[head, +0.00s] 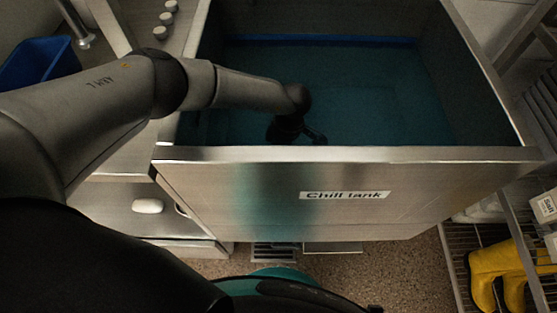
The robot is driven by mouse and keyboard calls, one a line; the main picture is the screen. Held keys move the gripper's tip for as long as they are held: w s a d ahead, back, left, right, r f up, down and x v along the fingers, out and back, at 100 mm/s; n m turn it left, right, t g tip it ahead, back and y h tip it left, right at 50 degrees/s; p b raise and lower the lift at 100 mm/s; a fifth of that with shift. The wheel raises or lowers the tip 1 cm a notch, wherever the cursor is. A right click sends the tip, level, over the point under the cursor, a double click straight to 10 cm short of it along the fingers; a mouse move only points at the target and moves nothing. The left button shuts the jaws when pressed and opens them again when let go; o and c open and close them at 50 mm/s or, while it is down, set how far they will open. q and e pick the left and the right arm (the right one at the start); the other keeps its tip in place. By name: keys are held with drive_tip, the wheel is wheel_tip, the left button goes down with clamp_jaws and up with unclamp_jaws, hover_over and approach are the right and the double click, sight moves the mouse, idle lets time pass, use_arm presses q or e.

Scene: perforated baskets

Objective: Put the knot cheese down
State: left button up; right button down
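My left arm comes in from the left and reaches down into the steel chill tank (345,194), which holds blue-green water. My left gripper (312,138) is inside the tank, close behind the front wall. It is dark and small, and the front rim hides its lower part, so I cannot tell whether it is open or shut. I cannot make out any knot cheese, in the gripper or in the water. My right gripper is not in view.
A blue bin (38,62) stands at the upper left by a metal counter with several small round pale things (160,33). Yellow boots (497,270) stand on a wire rack at the lower right. The tank's high front wall bounds the gripper's space.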

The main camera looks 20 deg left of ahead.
use_arm(q)
drive_tip(key=shift+f, duration=0.1)
drive_tip(key=o, duration=1.4)
drive_tip(key=shift+c, duration=0.2)
